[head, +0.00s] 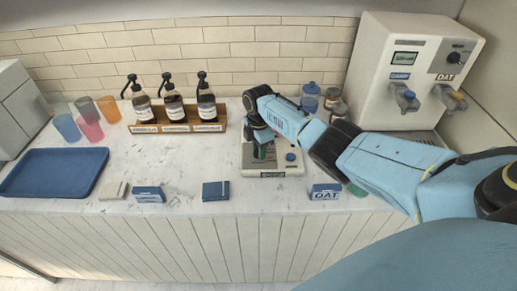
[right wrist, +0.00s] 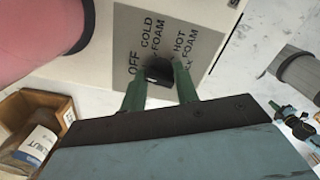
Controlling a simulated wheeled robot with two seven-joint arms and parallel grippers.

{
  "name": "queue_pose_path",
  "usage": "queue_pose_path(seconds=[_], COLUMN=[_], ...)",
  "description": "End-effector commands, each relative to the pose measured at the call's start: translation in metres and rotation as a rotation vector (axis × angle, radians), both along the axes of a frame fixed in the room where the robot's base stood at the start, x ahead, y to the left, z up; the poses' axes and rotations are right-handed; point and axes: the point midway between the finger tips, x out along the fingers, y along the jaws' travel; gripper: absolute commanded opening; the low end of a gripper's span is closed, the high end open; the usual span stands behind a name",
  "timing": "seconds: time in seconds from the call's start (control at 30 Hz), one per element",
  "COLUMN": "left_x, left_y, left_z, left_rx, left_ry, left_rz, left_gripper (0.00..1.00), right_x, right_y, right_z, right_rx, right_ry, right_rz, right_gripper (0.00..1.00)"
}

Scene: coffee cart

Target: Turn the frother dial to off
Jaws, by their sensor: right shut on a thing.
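The frother (head: 282,172) is a pale, low machine on the counter, partly hidden behind my right arm. In the right wrist view its grey label plate (right wrist: 185,35) reads OFF, COLD FOAM and HOT FOAM. The frother dial (right wrist: 158,70) is a small black knob at the lower edge of that plate. My right gripper (right wrist: 160,88) has its two green fingers on either side of the dial and is shut on it. I cannot tell which label the dial points to. In the head view the right gripper (head: 263,150) is over the frother's left part. My left gripper is not in view.
A syrup rack (head: 178,128) with pump bottles stands behind left. Coloured cups and a blue tray (head: 55,172) are at far left. A dispenser (head: 410,70) stands at back right.

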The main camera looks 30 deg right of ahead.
Motion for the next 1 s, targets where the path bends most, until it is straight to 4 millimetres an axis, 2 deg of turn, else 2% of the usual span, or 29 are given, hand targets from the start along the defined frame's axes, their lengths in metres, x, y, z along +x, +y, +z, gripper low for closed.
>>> queue_pose_path(seconds=[0.3, 0.83, 0.87, 1.0], left_x=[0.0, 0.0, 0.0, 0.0], left_y=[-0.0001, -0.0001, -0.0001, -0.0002], left_z=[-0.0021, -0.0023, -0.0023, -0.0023], left_rx=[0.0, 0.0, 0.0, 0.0], left_ry=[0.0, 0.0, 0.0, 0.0], left_rz=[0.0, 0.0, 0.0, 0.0], left_gripper=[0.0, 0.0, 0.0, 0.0], right_x=[0.0009, 0.0011, 0.0011, 0.0008], right_y=[0.0001, 0.0001, 0.0, 0.0], right_z=[0.001, 0.0015, 0.0015, 0.0011], right_rx=[0.001, 0.0, 0.0, 0.0], right_ry=[-0.002, -0.003, -0.003, -0.002], right_rz=[0.113, 0.134, 0.134, 0.133], right_gripper=[0.08, 0.08, 0.34, 0.52])
